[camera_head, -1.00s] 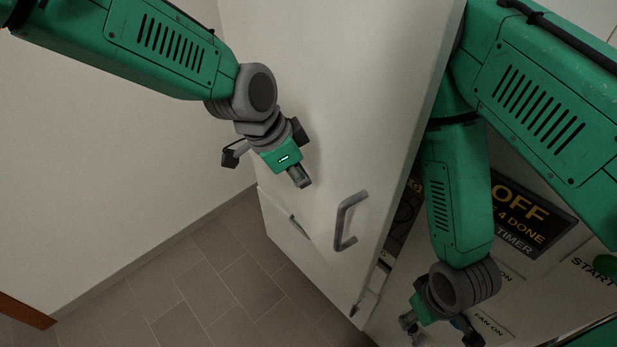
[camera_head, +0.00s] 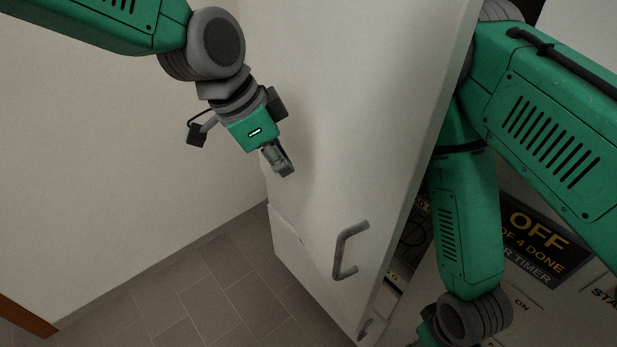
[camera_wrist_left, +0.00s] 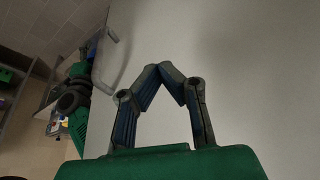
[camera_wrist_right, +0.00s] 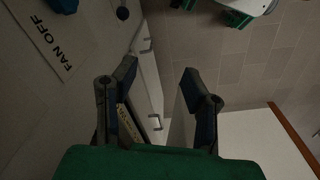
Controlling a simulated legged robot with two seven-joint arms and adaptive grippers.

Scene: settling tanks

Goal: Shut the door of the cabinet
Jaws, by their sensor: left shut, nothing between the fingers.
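The cabinet door (camera_head: 360,130) is a tall pale panel in the head view, standing open, with a grey bar handle (camera_head: 342,250) low near its right edge. My left gripper (camera_head: 287,172) is shut and empty in front of the door's broad face, up and left of the handle; whether it touches is unclear. In the left wrist view its fingertips (camera_wrist_left: 165,72) meet before the pale surface (camera_wrist_left: 250,60). My right gripper's fingers stand apart with nothing between them in the right wrist view (camera_wrist_right: 158,78); its arm is beyond the door's right edge.
A pale panel with a black "OFF" sign (camera_head: 543,240) lies right of the door, behind my right arm. Dark items with labels (camera_head: 412,245) show past the door's edge. Tiled floor (camera_head: 200,290) is clear at lower left, beside a plain wall (camera_head: 90,180).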

